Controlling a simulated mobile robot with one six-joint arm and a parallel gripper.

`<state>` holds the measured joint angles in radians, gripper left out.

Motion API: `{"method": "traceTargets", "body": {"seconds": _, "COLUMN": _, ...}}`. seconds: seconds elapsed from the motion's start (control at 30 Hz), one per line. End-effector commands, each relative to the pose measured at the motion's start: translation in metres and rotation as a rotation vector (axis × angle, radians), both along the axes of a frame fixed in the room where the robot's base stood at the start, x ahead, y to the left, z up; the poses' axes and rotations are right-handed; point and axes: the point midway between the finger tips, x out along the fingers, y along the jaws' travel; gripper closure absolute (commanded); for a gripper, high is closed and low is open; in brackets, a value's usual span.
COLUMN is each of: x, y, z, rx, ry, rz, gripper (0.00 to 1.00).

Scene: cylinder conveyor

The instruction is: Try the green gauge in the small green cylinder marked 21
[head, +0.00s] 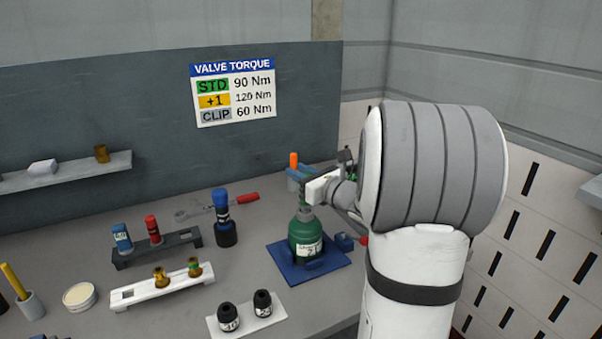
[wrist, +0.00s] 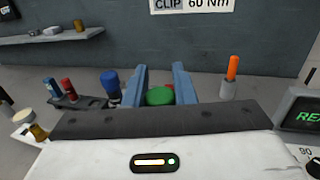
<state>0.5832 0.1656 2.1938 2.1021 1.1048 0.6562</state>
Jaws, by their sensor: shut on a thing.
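The small green cylinder (head: 305,246) stands upright on a blue square base (head: 283,262); its white label is too small to read surely. My gripper (head: 306,184) is right above its neck. In the wrist view my blue fingers (wrist: 158,84) are shut on the green gauge (wrist: 160,97), whose round green top shows between them. In the head view a dark green stem (head: 303,198) runs from the gripper down to the cylinder's mouth. I cannot tell how far it sits inside.
A blue-topped gauge in a dark stand (head: 223,225) is to the left. A dark rack (head: 160,247) and a white rack (head: 158,287) hold small parts. A white block with two black pieces (head: 245,318) is in front. An orange marker in a cup (wrist: 231,78) stands behind right.

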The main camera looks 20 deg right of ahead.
Motion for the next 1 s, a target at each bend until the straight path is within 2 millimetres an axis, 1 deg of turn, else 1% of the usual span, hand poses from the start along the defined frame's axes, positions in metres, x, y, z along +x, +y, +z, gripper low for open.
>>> {"method": "traceTargets", "body": {"seconds": 0.73, "x": 0.000, "y": -0.001, "z": -0.019, "rx": -0.001, "ry": -0.001, "rz": -0.001, "gripper": 1.00}}
{"method": "traceTargets", "body": {"seconds": 1.0, "x": 0.000, "y": -0.001, "z": -0.017, "rx": -0.001, "ry": -0.001, "rz": -0.001, "gripper": 1.00}}
